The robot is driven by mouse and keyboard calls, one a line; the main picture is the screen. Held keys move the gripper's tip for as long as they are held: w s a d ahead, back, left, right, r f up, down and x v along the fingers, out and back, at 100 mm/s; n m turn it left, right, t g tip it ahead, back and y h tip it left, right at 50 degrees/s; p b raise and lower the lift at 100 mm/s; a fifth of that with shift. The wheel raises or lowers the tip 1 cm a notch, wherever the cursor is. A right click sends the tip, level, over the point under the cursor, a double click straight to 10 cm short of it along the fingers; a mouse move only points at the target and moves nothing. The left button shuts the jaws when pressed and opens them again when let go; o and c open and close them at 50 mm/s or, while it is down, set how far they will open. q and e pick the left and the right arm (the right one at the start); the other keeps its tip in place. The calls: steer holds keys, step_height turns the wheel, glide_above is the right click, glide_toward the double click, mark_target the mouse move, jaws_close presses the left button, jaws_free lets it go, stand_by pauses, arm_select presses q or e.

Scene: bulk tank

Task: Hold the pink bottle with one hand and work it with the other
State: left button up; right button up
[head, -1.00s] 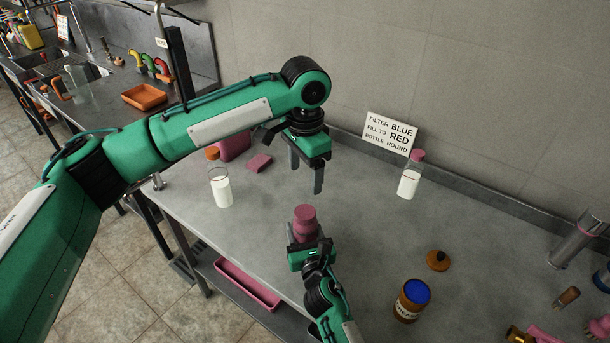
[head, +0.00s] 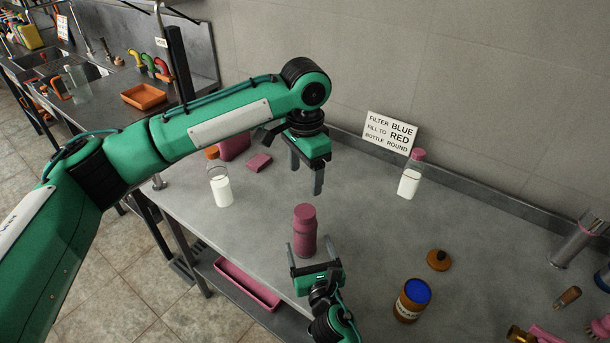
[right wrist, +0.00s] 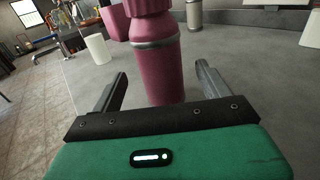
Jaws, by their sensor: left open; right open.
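The pink bottle (head: 305,236) stands upright on the grey table near its front edge, with its pink cap on. My left gripper (head: 305,175) is open and empty, above the table behind the bottle, fingers pointing down.
A milk bottle with an orange cap (head: 220,188) stands to the left, and one with a pink cap (head: 410,180) stands by the sign (head: 390,133). A brown jar with a blue top (head: 411,300) and an orange-brown lid (head: 438,260) are to the right. The middle is clear.

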steer(key=b+v, duration=0.1)
steer(key=v, duration=0.6)
steer(key=shift+s, duration=0.2)
